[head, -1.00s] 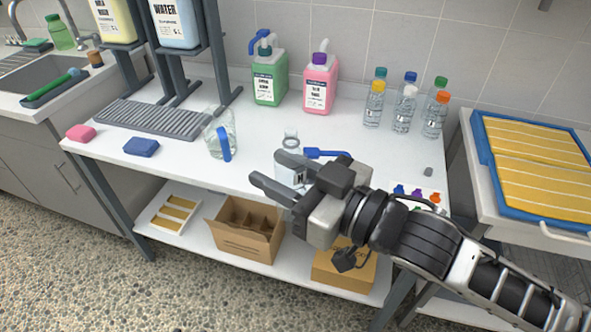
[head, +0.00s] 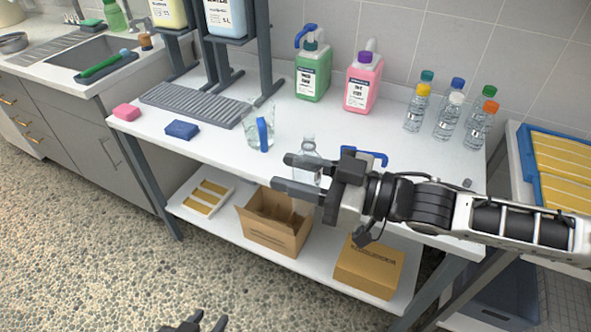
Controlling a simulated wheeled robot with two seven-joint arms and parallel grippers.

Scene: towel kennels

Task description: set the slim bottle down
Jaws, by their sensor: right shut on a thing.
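The slim bottle (head: 308,147), clear and with no cap visible, stands about upright at the front of the white table (head: 215,155). My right gripper (head: 285,175) comes in from the right and is shut around its body. The fingers hide part of the bottle, and I cannot tell whether its base touches the table. My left gripper (head: 205,322) shows only its fingertips at the bottom edge, apart and empty, over the floor and away from the table.
A clear jug (head: 254,112) with a blue handle stands left of the bottle. A blue item (head: 375,156) lies behind my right gripper. Green (head: 313,75) and pink (head: 361,88) jugs and several capped bottles (head: 447,122) stand behind. A blue sponge (head: 181,130) lies left. An open carton (head: 272,232) is on the lower shelf.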

